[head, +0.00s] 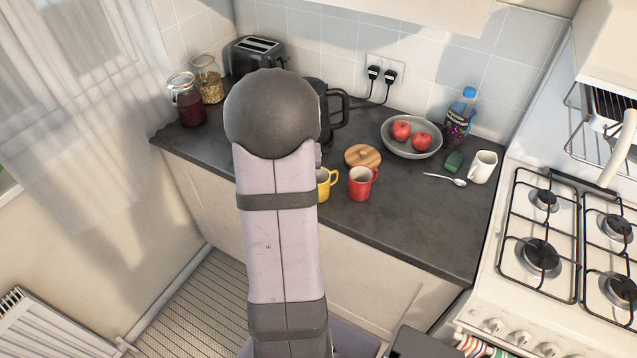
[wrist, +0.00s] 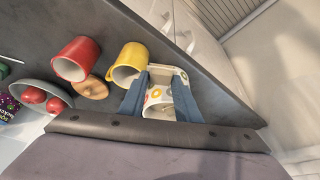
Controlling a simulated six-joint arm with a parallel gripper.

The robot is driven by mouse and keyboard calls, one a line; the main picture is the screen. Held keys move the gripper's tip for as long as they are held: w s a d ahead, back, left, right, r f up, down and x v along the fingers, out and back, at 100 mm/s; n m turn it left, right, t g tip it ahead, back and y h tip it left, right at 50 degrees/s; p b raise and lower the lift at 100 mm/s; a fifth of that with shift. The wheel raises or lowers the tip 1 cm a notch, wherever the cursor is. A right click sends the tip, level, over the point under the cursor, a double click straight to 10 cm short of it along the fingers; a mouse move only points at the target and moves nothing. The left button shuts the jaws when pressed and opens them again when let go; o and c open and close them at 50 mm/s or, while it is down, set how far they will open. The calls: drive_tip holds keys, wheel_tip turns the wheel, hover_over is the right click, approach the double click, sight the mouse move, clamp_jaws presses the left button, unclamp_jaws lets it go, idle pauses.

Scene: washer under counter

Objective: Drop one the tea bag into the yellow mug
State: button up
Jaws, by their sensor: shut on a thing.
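The yellow mug (head: 324,187) stands on the dark counter, partly hidden behind my arm in the head view. In the wrist view the yellow mug (wrist: 131,57) is just left of the fingers, and its open mouth shows. My gripper (wrist: 163,80) has its two blue fingers on either side of a white thing with coloured rings (wrist: 155,97), and is shut on it. I cannot tell whether this is a tea bag or a container. A pale rim (wrist: 168,69) shows at the fingertips. My gripper is hidden behind my arm in the head view.
A red mug (head: 359,188) stands close to the right of the yellow mug. The counter's front right is clear.

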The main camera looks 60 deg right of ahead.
drive_tip(key=s+d+r+m, duration=0.2)
drive_tip(key=s+d+r, duration=0.3)
drive_tip(key=d, duration=0.4)
drive_tip(key=r+n, duration=0.1)
drive_tip(key=w+r+n, duration=0.1)
drive_tip(key=n, duration=0.1)
drive_tip(key=w+r+n, duration=0.1)
drive_tip(key=n, duration=0.1)
drive_tip(key=shift+d+r+t+y+p, duration=0.1)
drive_tip(key=shift+r+t+y+p, duration=0.2)
drive_tip(key=shift+r+t+y, duration=0.1)
drive_tip(key=shift+f+b, duration=2.25)
drive_tip(key=shift+f, duration=0.75)
drive_tip(key=o, duration=1.1)
